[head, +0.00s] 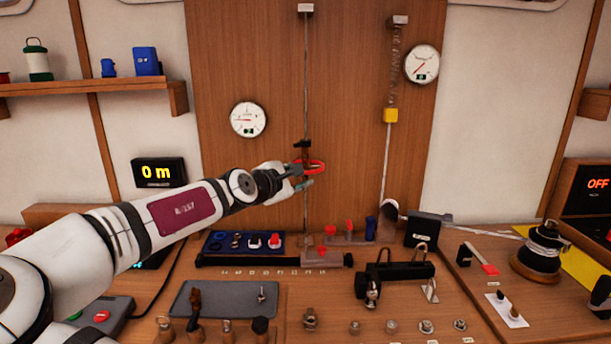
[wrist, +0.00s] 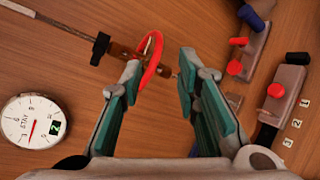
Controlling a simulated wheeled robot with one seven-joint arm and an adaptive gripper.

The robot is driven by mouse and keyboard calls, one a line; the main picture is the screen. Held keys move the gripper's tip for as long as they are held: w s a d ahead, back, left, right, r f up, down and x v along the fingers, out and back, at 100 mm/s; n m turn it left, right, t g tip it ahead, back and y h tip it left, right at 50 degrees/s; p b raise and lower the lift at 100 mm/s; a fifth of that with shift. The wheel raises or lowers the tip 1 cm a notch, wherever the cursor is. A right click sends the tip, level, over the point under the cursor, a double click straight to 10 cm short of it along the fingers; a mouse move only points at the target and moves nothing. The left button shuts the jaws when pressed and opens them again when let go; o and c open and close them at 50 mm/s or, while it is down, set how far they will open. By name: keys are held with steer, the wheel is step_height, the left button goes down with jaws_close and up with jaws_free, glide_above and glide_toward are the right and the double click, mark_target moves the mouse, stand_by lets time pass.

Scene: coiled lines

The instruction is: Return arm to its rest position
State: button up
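My arm reaches from the lower left toward the wooden back panel in the head view. My gripper (head: 304,178) is beside the hanging line (head: 306,90), close to a red loop (head: 315,164). In the wrist view my gripper (wrist: 160,62) has its two green-padded fingers apart, with nothing clamped between them. The red loop (wrist: 152,60) hangs around or against a brown fitting (wrist: 127,52) with a black clip (wrist: 100,48) on the line. The loop lies near the left fingertip; I cannot tell whether they touch.
Two round gauges (head: 248,119) (head: 422,65) hang on the panel. The bench below holds a grey tray (head: 205,304), a black bracket (head: 395,275) and a spool (head: 541,250). Open air lies above my forearm.

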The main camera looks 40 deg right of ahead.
steer(key=shift+s+a+r, duration=0.1)
steer(key=shift+s+a, duration=0.15)
steer(key=shift+a, duration=0.1)
stand_by(0.3)
